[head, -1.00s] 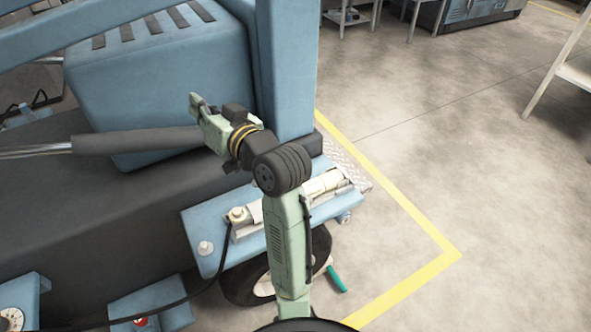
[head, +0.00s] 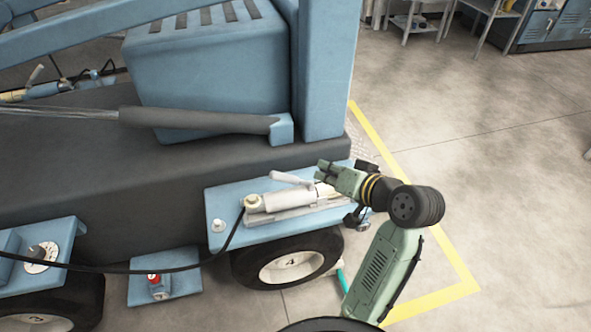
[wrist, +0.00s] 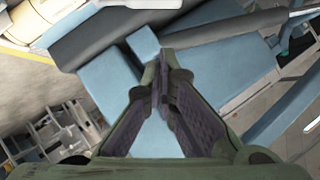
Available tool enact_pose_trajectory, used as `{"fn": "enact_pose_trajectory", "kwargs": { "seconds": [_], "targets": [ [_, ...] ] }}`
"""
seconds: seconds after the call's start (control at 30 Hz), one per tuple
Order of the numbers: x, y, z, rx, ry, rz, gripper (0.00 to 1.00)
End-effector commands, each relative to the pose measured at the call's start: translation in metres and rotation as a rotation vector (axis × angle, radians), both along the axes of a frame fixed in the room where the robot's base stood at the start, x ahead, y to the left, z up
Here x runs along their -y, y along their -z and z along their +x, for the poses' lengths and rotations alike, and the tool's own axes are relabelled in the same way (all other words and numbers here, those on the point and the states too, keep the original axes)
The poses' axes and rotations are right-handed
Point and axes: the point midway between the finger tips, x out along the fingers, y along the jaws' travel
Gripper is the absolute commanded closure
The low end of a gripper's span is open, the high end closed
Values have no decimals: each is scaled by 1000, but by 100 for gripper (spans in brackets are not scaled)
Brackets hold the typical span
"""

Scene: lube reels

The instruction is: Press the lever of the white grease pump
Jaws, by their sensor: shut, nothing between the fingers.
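The white grease pump (head: 285,202) lies along a blue bracket above a wheel in the head view. Its pale lever (head: 290,179) sticks up from the body and slants up to the left. My gripper (head: 321,171) is at the right end of the pump, close to the lever's right end. I cannot tell whether it touches the lever. My gripper hides the pump's right end. In the wrist view the fingers (wrist: 161,82) are shut and empty. A pale bar at that view's top edge cannot be made out clearly.
The blue bracket (head: 228,232) carries the pump, and a black hose (head: 130,270) runs left from it. Open floor (head: 480,150) lies right.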

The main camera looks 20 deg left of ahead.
Motion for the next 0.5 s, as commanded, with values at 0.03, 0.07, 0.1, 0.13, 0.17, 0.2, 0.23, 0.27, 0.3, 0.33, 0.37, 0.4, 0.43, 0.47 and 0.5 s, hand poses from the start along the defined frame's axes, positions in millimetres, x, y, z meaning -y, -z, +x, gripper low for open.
{"fn": "enact_pose_trajectory", "kwargs": {
  "seconds": [0.03,0.07,0.1,0.13,0.17,0.2,0.23,0.27,0.3,0.33,0.37,0.4,0.43,0.47,0.5],
  "targets": [
    [0,0,0,0,0,0,100],
    [0,0,0,1,1,0,100],
    [0,0,0,1,0,0,100],
    [-1,0,0,1,0,0,100],
    [-1,0,1,1,1,0,100],
    [-3,1,2,0,-1,1,100],
    [-4,2,3,0,-1,1,100],
    [-6,3,4,-1,-1,1,100],
    [-10,5,7,-1,-1,0,100],
    [-14,7,9,0,-3,2,100],
    [-18,9,11,-1,-4,0,100],
    [-23,13,15,-1,-4,0,100],
    [-27,15,18,-2,-4,1,100],
    [-32,18,21,-3,-3,1,100],
    [-39,23,25,-3,-5,0,100]
  ]
}}
